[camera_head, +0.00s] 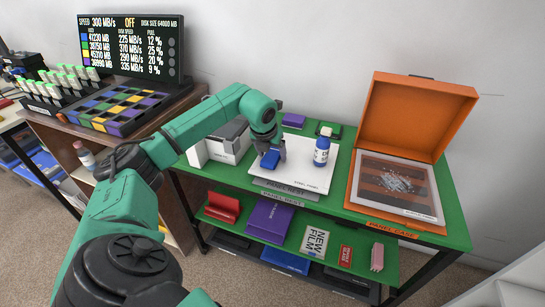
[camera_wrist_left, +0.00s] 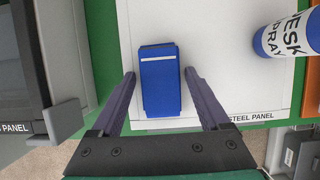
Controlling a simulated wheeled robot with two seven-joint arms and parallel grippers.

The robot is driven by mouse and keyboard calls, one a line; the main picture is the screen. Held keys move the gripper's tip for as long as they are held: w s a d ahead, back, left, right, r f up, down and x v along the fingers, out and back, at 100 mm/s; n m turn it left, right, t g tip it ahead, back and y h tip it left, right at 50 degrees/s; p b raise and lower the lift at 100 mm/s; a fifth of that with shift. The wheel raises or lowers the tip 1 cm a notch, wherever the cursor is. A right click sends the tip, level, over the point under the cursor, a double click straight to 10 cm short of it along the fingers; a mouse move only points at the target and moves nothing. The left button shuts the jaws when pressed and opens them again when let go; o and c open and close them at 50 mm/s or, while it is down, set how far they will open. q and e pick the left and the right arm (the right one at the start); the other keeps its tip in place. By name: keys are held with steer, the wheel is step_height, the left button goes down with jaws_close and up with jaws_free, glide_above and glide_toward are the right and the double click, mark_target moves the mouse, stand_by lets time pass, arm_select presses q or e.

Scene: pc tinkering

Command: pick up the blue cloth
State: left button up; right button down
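The blue cloth (camera_head: 270,159) is a small folded blue block with a pale stripe, lying on the white steel panel (camera_head: 305,179) on the green table top. In the left wrist view the cloth (camera_wrist_left: 160,95) lies between the fingers of my left gripper (camera_wrist_left: 159,73). A gap shows between the cloth and each finger. The left gripper (camera_head: 269,153) is open and low over the panel in the head view, partly hiding the cloth. Whether the fingers reach down to the panel is hard to tell. My right gripper is not in view.
A blue and white spray bottle (camera_head: 321,151) stands right of the cloth. A grey and white box (camera_head: 228,141) stands to the left. An open orange case (camera_head: 413,119) is at the right. The lower shelf (camera_head: 385,251) holds several boxes.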

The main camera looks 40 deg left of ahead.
mark_target(272, 155)
arm_select(q)
steer(key=c, duration=0.9)
steer(key=shift+r, duration=0.35)
step_height(272, 155, up, 20)
steer(key=p, duration=0.3)
steer(key=shift+f, duration=0.1)
